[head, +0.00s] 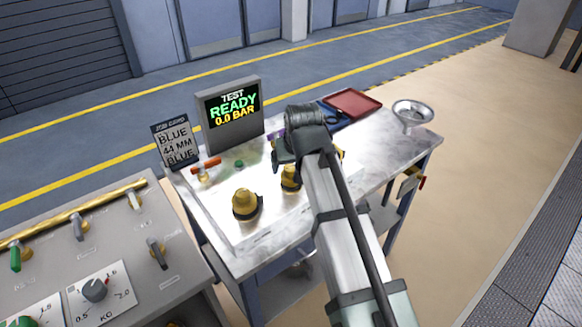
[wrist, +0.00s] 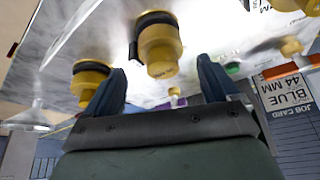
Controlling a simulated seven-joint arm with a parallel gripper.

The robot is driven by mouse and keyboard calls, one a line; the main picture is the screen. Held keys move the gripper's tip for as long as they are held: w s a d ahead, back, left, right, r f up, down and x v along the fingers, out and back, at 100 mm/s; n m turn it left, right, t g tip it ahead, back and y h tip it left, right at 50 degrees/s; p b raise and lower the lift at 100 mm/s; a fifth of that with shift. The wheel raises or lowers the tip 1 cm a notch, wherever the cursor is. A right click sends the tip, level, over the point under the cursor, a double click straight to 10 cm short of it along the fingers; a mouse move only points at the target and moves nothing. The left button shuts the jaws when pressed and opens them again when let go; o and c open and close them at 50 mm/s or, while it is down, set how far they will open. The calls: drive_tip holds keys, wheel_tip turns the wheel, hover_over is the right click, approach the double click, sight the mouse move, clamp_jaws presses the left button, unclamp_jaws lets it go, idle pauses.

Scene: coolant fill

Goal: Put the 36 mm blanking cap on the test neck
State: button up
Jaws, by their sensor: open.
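Two yellow, dome-topped fittings with dark bands stand on the bench's pale panel. The nearer one (head: 245,204) is in clear view; the farther one (head: 290,179) is partly behind my arm. I cannot tell which is the 36 mm cap or the test neck. In the wrist view, one yellow fitting (wrist: 160,48) shows beyond the gap between my fingers, and another (wrist: 88,80) is by the left finger. My gripper (wrist: 162,84) is open with nothing held. In the head view its fingers are mostly hidden by my arm.
A job card (head: 175,143) reads BLUE 44 MM BLUE. A display (head: 232,110) reads TEST READY 0.0 BAR. A red-handled valve (head: 206,166) and green button (head: 239,163) are at the panel's back. A red tray (head: 352,101) and metal funnel (head: 412,113) stand at the right.

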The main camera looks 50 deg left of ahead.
drive_tip(key=v, duration=1.1)
drive_tip(key=shift+s+r, duration=0.15)
drive_tip(key=shift+r, duration=0.05)
drive_tip(key=w+d+f+m+h, duration=0.3)
drive_tip(key=w+d+f+m, duration=0.2)
drive_tip(key=w+d+f, duration=1.75)
drive_tip(key=w+d+f+m, duration=0.1)
drive_tip(key=d+f+m, duration=0.1)
drive_tip(key=d+f, duration=0.55)
drive_tip(key=w+d+f+m+g+h, duration=0.15)
drive_tip(key=d+f, duration=0.25)
drive_tip(key=d, duration=0.7)
drive_tip(key=w+d+f+m+t, duration=0.15)
drive_tip(key=d+f, duration=0.35)
drive_tip(key=d, duration=0.5)
drive_tip(key=s+d+f+m+g, duration=0.1)
drive_tip(key=s+d+f+m, duration=0.2)
drive_tip(key=d, duration=0.4)
drive_tip(key=s+d+f+g, duration=0.1)
drive_tip(key=s+d+f, duration=0.2)
drive_tip(key=d+f, duration=0.25)
drive_tip(key=s+f+g, duration=0.3)
drive_tip(key=s+f, duration=0.7)
drive_tip(key=s, duration=0.4)
drive_tip(key=s+f+g, duration=0.3)
drive_tip(key=s+f, duration=0.6)
drive_tip(key=s, duration=0.6)
drive_tip(key=shift+d+f+g, duration=0.25)
drive_tip(key=shift+f+g, duration=0.1)
drive_tip(key=shift+g, duration=0.05)
